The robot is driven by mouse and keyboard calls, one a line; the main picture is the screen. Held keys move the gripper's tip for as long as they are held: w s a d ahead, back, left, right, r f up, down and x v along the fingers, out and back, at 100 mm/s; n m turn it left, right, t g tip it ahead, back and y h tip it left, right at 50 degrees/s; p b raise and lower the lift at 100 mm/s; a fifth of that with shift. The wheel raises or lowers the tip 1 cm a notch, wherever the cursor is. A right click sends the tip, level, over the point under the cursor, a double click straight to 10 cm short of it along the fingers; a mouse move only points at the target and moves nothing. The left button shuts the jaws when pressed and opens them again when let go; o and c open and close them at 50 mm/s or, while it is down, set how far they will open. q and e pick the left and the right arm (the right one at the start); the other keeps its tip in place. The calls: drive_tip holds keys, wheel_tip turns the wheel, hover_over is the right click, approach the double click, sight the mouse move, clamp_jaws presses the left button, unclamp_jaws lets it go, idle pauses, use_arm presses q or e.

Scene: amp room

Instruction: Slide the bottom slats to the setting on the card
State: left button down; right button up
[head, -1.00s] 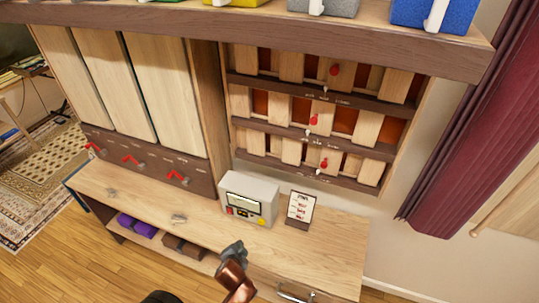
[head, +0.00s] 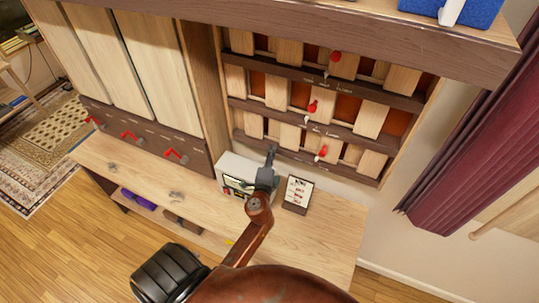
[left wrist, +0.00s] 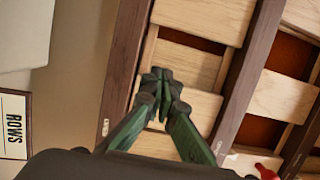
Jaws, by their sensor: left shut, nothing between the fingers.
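The bottom slats (head: 292,137) are pale wooden boards in the lowest row of the wall rack, with a red knob (head: 321,152) on one slat. The card (head: 298,192) stands on the counter below; its settings are too small to read. In the left wrist view its edge (left wrist: 14,125) shows the word "ROWS". My left gripper (head: 271,153) is shut and empty, in front of the bottom row, left of the bottom knob. In the left wrist view its closed fingertips (left wrist: 163,88) are over the pale slats; contact cannot be told. My right gripper is not in view.
A grey box (head: 236,170) with a display stands beside the card, partly behind my left gripper. The upper rows have red knobs, middle (head: 313,107) and top (head: 335,57). Dark rails separate the rows. A thick shelf (head: 400,38) overhangs the rack. The wooden counter (head: 310,235) is mostly clear.

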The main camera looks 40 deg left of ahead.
sight(266, 133)
use_arm(q)
drive_tip(key=x, duration=0.4)
drive_tip(key=shift+r, duration=0.1)
drive_tip(key=a+p, duration=0.1)
drive_tip(key=a, duration=0.2)
drive_tip(key=shift+a, duration=0.1)
drive_tip(key=shift+s+a, duration=0.1)
drive_tip(key=shift+a, duration=0.5)
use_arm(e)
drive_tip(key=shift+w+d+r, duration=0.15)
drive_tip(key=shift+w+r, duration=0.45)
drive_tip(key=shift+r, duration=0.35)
use_arm(q)
drive_tip(key=shift+a, duration=0.1)
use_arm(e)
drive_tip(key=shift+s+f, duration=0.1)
